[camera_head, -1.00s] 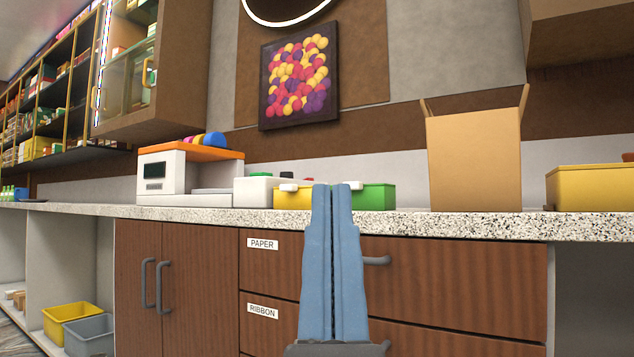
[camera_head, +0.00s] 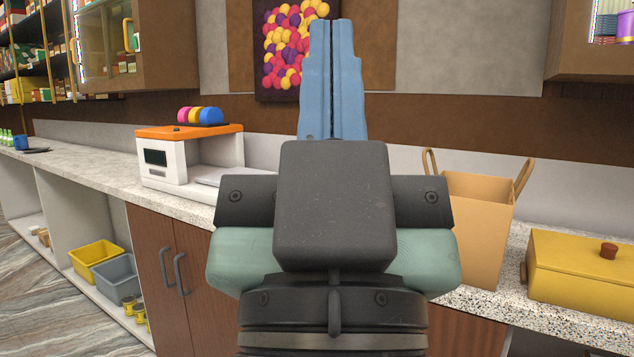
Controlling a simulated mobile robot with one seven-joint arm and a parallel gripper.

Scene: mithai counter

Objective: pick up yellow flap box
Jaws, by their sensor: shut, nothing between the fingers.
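A yellow box (camera_head: 575,282) with a brown knob on its lid stands on the counter at the right edge, partly cut off by the picture. A tan, open-topped box (camera_head: 470,225) with two upright handle-like loops or flaps stands to its left. I cannot tell for sure which of them is the yellow flap box. My gripper (camera_head: 332,28) points up and away in the middle, its two blue fingers shut together and empty. Its fingertips appear in front of the wall picture, above and left of both boxes. My wrist hides the middle of the counter, including where small containers stood.
A white and orange machine (camera_head: 165,165) with coloured rolls on top stands left on the speckled counter (camera_head: 90,168). A wall cabinet (camera_head: 590,50) hangs at upper right. Yellow (camera_head: 95,262) and grey bins (camera_head: 115,280) sit on the low shelf at left.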

